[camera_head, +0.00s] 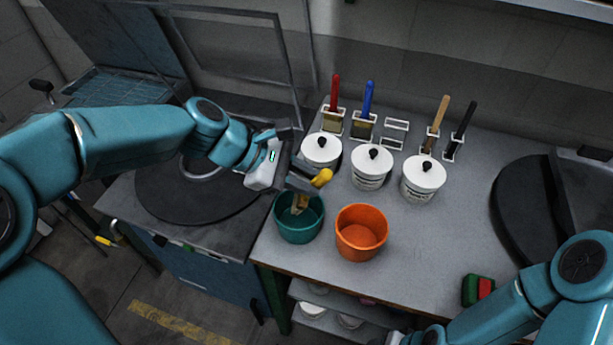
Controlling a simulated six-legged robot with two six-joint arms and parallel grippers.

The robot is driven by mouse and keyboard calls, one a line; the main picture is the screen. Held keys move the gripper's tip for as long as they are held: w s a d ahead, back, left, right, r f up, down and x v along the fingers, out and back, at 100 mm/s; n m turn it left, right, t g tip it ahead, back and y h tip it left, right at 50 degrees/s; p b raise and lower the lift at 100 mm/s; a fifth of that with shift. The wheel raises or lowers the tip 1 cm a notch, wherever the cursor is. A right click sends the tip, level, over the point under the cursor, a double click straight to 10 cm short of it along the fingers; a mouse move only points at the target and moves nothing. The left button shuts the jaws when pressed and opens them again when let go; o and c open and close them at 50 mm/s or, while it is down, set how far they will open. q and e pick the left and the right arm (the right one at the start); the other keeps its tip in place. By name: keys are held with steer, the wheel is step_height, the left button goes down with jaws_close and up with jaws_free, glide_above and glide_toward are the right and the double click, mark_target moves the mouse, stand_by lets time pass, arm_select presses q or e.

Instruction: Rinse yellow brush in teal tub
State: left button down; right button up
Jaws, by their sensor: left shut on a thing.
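My left gripper (300,179) is shut on the yellow brush (321,178), whose yellow handle end sticks out to the right of the jaws. The gripper is above the back of the teal tub (298,231), which stands at the left front of the grey bench. A tan, bristle-like part (299,204) shows inside the tub's opening, below the gripper. I cannot tell whether it touches the tub's bottom. My right arm shows at the lower right, but its gripper is not in view.
An orange tub (361,232) stands right of the teal tub. Three white lidded pots (371,167) stand behind. Red (334,92), blue (368,98), tan (440,112) and black (463,119) brushes stand in holders; one holder (394,133) is empty. A green-red block (478,289) lies at front right.

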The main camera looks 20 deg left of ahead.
mark_target(306, 206)
arm_select(q)
step_height(306, 206, down, 7)
steer(key=b, duration=0.5)
steer(key=shift+s+r, duration=0.1)
steer(key=shift+d+f, duration=0.1)
steer(key=shift+f, duration=0.25)
steer(key=shift+r, duration=0.1)
stand_by(2.0)
step_height(306, 206, up, 12)
steer(key=p, duration=1)
steer(key=shift+f+p, duration=0.2)
steer(key=shift+p, duration=0.2)
steer(key=shift+r, duration=0.1)
stand_by(1.4)
